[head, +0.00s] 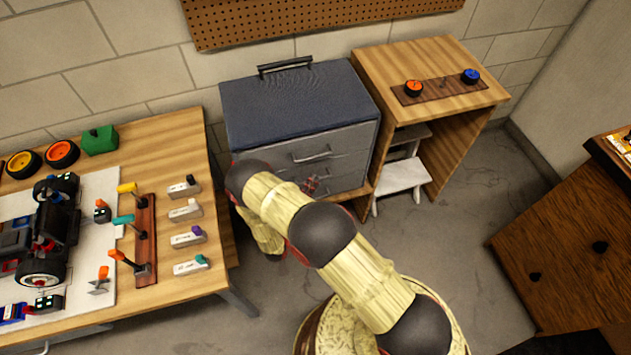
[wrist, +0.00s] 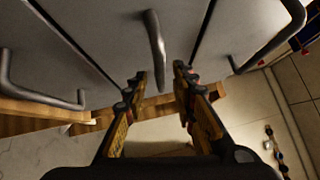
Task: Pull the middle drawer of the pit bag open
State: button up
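The pit bag (head: 300,100) is a dark blue-topped box with grey drawer fronts, standing against the wall in the head view. Its top drawer handle (head: 312,156) shows there; the lower drawers are partly hidden by my arm. In the wrist view three bar handles show on drawer fronts that look closed. The middle drawer's handle (wrist: 156,50) reaches down between the fingertips of my gripper (wrist: 160,74). My gripper is open, with a finger on each side of that handle in the picture and gaps visible. I cannot tell whether either finger touches it.
A wooden workbench (head: 180,135) with a car and tools stands left. A wooden shelf unit (head: 420,60) adjoins the pit bag on the right, with a white step stool (head: 402,176) below. A brown cabinet (head: 565,240) stands right. Floor between is clear.

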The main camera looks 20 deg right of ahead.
jog(key=shift+x, duration=0.95)
jog(key=shift+c, duration=1.4)
jog(key=c, duration=0.4)
grip_shut()
